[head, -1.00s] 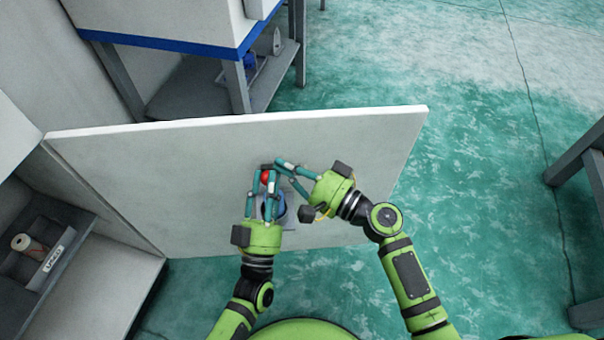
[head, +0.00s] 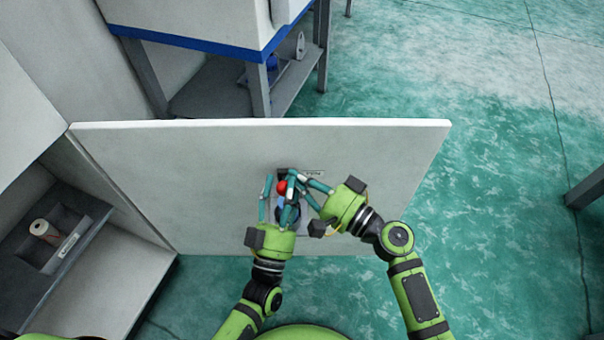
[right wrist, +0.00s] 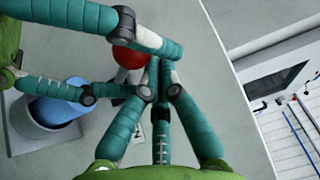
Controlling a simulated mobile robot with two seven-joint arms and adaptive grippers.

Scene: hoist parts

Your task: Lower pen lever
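A lever with a round red knob (head: 282,187) is on the broad pale panel (head: 190,170); its shaft is mostly hidden by fingers. The knob also shows in the right wrist view (right wrist: 129,57). My left gripper (head: 277,183) comes up from below with its fingers spread on either side of the knob. My right gripper (head: 294,182) reaches in from the right, its fingers converging to a point. In the right wrist view, its tips (right wrist: 154,68) meet close beside the knob; I cannot tell whether they touch it.
A blue cylinder (right wrist: 62,105) sits in a grey round holder below the knob. A small label plate (head: 314,174) is on the panel. A grey shelf unit with a roll (head: 42,229) stands at left. Green floor (head: 480,200) is open at right.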

